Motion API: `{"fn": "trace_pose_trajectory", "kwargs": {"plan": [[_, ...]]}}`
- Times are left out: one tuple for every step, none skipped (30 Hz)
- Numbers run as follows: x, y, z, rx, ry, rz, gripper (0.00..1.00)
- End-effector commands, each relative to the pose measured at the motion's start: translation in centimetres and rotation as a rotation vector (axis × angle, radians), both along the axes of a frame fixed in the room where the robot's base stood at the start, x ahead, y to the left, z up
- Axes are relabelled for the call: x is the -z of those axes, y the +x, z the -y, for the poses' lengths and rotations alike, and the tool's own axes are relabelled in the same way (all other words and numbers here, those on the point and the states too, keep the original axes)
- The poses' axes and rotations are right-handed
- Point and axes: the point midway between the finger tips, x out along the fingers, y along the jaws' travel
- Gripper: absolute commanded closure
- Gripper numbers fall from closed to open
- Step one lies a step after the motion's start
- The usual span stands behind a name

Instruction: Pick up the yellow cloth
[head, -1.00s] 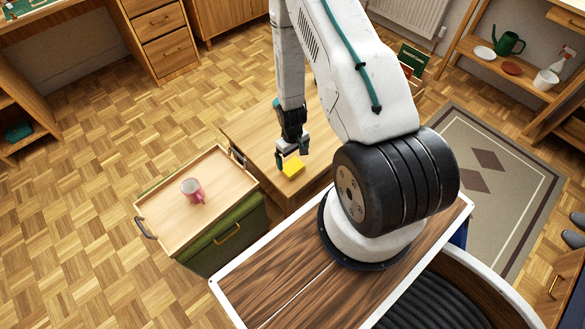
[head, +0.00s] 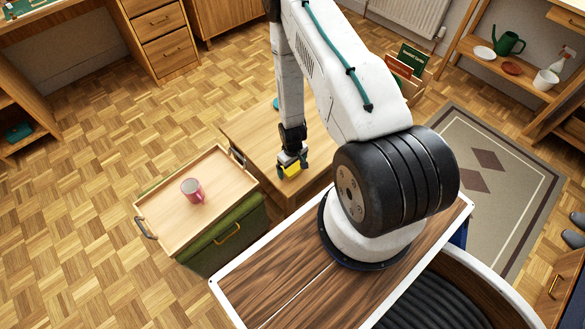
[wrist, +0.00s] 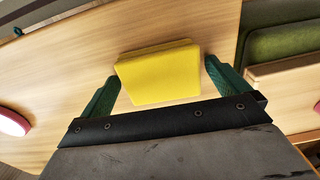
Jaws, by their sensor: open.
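The yellow cloth (wrist: 160,74) is a folded, flat block lying on the light wooden table. It also shows in the head view (head: 291,169), partly covered by my gripper. My gripper (head: 293,167) is open, pointing down over the cloth. In the wrist view my gripper's two green fingers (wrist: 162,84) stand on either side of the cloth's near part, with a gap visible on each side. Whether the fingertips are at the cloth's height cannot be told.
The wooden table (head: 252,128) has bare top to the left of the cloth. A tray (head: 163,215) with a pink mug (head: 192,190) sits on a green cabinet (head: 225,240) beside it. A round pink-rimmed item (wrist: 12,122) is at the left in the wrist view.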

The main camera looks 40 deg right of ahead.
Motion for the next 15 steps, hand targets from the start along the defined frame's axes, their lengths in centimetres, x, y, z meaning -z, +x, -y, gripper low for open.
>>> {"fn": "trace_pose_trajectory", "kwargs": {"plan": [[-0.01,0.0,0.0,0.0,0.0,0.0,0.0],[-0.02,0.0,0.0,0.0,0.0,0.0,0.08],[-0.02,-0.01,0.0,0.0,0.0,0.0,0.19],[-0.02,-0.01,0.0,0.0,0.0,0.0,0.28],[-0.02,-0.01,0.0,0.0,0.0,0.0,0.36],[-0.03,-0.01,0.0,0.0,0.0,0.0,0.41],[-0.03,-0.01,0.0,0.0,0.0,0.0,0.41],[-0.03,0.0,0.0,0.0,0.0,0.0,0.41],[-0.03,0.0,0.0,0.0,0.0,0.0,0.45],[-0.03,0.0,0.0,0.0,0.0,0.0,0.45],[-0.04,-0.01,0.0,0.0,0.0,0.0,0.45],[-0.04,-0.01,0.0,0.0,0.0,0.0,0.45],[-0.04,0.0,0.0,0.0,0.0,0.0,0.45],[-0.06,0.0,0.0,0.0,0.0,0.0,0.45],[-0.11,0.0,0.0,0.0,0.0,0.0,0.45]]}}
